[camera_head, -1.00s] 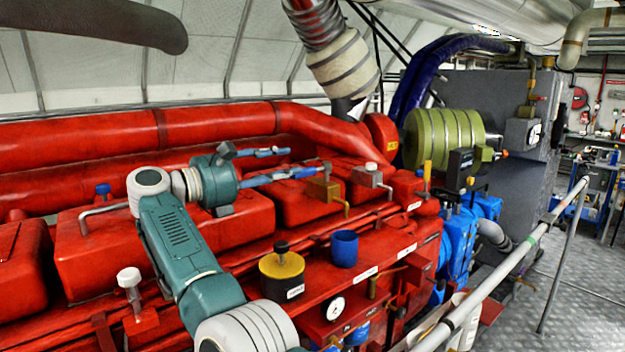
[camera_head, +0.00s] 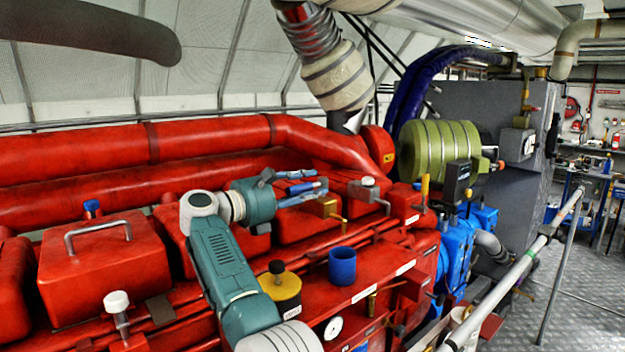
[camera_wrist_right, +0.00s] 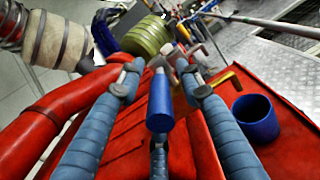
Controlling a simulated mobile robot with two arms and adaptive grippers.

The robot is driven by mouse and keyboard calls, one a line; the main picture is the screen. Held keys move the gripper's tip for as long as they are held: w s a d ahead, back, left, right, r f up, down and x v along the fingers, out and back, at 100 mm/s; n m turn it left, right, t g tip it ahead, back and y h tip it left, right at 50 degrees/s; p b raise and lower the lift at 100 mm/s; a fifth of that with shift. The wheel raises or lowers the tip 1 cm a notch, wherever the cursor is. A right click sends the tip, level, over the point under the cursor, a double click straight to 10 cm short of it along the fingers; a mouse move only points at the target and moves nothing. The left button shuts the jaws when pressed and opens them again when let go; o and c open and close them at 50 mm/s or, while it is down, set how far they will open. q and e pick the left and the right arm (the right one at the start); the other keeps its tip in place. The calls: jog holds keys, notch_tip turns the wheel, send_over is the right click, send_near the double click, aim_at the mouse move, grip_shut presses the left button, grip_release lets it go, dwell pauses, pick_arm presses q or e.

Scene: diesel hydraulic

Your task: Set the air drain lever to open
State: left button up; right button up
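My right gripper (camera_head: 318,187) reaches over the red engine covers from the left. In the wrist view its blue fingers (camera_wrist_right: 160,74) are spread apart. A blue cylindrical handle (camera_wrist_right: 160,108) stands between them, its end toward the camera; I see no clear contact. The handle also shows between the fingers in the head view (camera_head: 303,187). A brass block with a bent lever (camera_head: 328,207) is just below the fingertips, and a grey block with a similar lever (camera_head: 368,190) is to its right. No label marks which one is the air drain lever. My left gripper is out of view.
A blue cup (camera_head: 342,267) and a yellow pot with a black knob (camera_head: 280,287) stand on the red ledge. A green cylinder (camera_head: 440,150) is behind at the right. A pale railing (camera_head: 510,278) runs along the right, with open metal floor beyond it.

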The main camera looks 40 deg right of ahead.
jog(key=shift+d+r, duration=0.1)
jog(key=shift+d, duration=0.4)
jog(key=shift+s, duration=0.1)
grip_shut()
